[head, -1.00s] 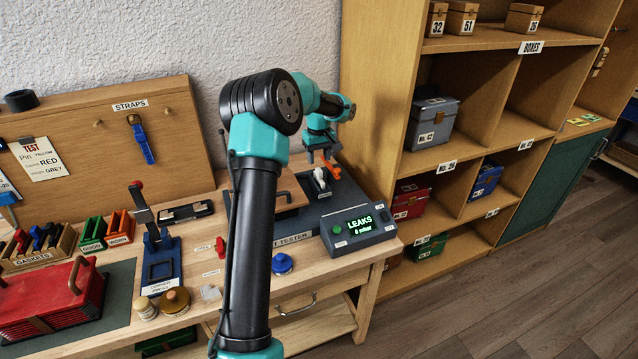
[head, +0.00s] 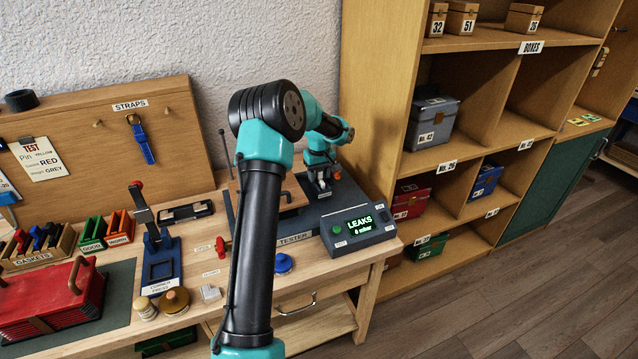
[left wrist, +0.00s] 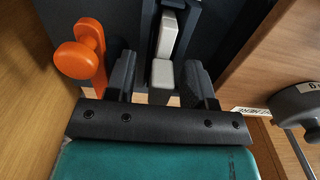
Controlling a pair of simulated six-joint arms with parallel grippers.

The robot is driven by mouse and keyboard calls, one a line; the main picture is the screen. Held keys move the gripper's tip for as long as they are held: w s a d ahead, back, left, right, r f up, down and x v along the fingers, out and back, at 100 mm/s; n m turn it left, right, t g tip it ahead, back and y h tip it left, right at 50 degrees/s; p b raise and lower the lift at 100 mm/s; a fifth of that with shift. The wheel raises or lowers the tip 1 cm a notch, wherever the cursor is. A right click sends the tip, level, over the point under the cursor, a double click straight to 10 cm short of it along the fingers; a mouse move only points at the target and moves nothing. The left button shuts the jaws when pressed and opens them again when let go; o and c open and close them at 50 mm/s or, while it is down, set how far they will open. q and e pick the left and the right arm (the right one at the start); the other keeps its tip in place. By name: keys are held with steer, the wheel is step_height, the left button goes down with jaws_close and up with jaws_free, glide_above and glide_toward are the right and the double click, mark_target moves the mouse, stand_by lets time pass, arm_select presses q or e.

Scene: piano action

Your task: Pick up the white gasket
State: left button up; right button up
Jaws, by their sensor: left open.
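The white gasket (left wrist: 166,38) sits in a dark slot of the leak tester in the left wrist view. A pale block-like end (left wrist: 162,73) shows below it; I cannot tell if it is part of the gasket. My left gripper (left wrist: 163,80) is open, with its two dark fingers on either side of this pale end. In the head view the left gripper (head: 322,181) is over the tester (head: 345,205), small and partly hidding the gasket. I cannot tell whether the fingers touch it. My right gripper is not in view.
An orange lever (left wrist: 88,55) stands close beside the left finger. The tester's display box (head: 360,228) reads LEAKS 0 mbar. A wooden shelf (head: 375,120) rises right of the bench.

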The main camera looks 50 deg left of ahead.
arm_select(q)
steer(key=shift+f, duration=0.35)
steer(key=shift+c, duration=0.3)
jaws_close()
